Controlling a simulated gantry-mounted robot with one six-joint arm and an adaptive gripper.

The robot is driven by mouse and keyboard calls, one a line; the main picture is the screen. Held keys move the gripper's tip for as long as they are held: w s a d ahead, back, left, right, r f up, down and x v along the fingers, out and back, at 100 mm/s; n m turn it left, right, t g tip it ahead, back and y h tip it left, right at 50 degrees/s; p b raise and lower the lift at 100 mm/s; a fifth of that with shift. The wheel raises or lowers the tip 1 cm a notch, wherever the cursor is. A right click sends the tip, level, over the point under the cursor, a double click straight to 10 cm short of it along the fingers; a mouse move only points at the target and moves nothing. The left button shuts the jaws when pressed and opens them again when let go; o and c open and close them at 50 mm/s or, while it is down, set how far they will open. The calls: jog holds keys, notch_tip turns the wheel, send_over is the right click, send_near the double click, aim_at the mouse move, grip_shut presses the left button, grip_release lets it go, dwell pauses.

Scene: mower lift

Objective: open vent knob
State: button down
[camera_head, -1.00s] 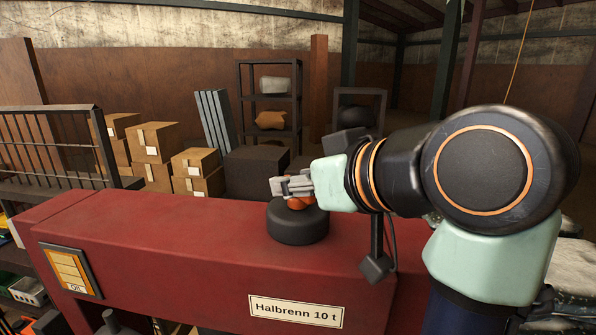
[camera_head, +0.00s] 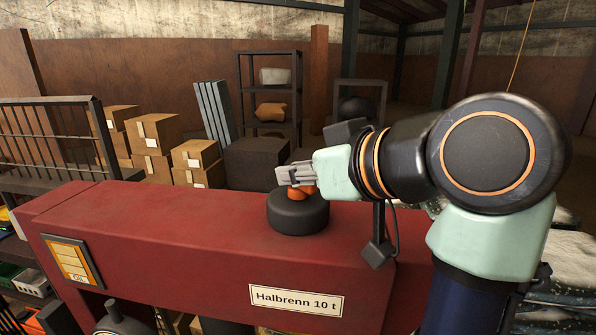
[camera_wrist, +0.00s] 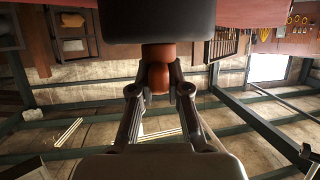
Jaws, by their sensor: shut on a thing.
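The vent knob is a small orange knob (camera_head: 302,191) on top of a round black base (camera_head: 298,214), which stands on the red beam (camera_head: 170,235). My gripper (camera_head: 290,177) reaches in from the right, level with the knob, and its fingers hide part of it. In the wrist view the orange knob (camera_wrist: 159,72) sits between the two fingertips of my gripper (camera_wrist: 160,92), below the black base (camera_wrist: 158,20) in that picture. The fingers are shut on the knob from both sides.
A label plate (camera_head: 296,301) reading "Halbrenn 10 t" is on the beam's front, and a yellow plate (camera_head: 72,262) is at its left. Cardboard boxes (camera_head: 155,135), a dark shelf (camera_head: 270,95) and a metal railing (camera_head: 55,140) stand behind. The beam top left of the base is clear.

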jog(key=n+g+y, duration=0.3)
jog(key=n+g, duration=0.1)
jog(key=shift+n+y, duration=0.3)
jog(key=shift+r+n+g+y, duration=0.1)
jog(key=shift+n+g+y, duration=0.6)
jog(key=shift+n+g, duration=1.2)
jog(key=shift+g, duration=0.3)
jog(key=c, duration=1.1)
grip_release()
jog(key=shift+c, duration=0.2)
